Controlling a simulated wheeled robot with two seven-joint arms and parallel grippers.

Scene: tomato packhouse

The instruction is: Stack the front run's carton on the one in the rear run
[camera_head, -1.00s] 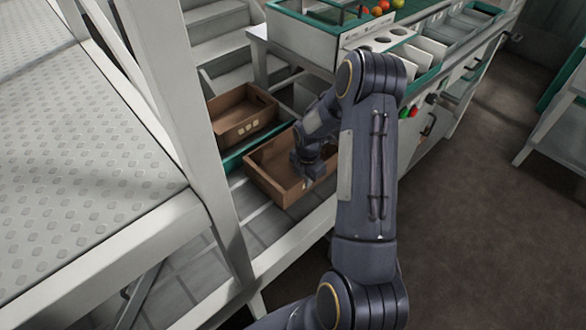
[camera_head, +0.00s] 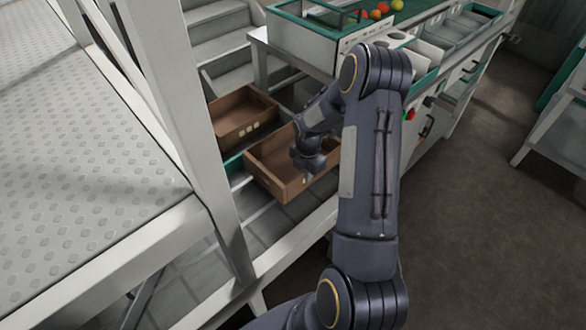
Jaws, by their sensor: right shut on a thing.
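The front carton (camera_head: 270,178) is an open brown box in the middle of the view, partly hidden by my right arm. My right gripper (camera_head: 307,176) is shut on its near right wall. The carton appears a little raised above the grey run beneath it. The rear carton (camera_head: 232,115) is a similar open brown box behind and to the left, with pale marks on its side, standing on the rear run. My left gripper is not in view.
A white post (camera_head: 185,130) and a ribbed grey platform (camera_head: 80,150) stand close on the left. Grey steps (camera_head: 215,30) lie behind. A sorting bench with tomatoes (camera_head: 378,12) stands behind my arm. Open dark floor (camera_head: 480,220) lies to the right.

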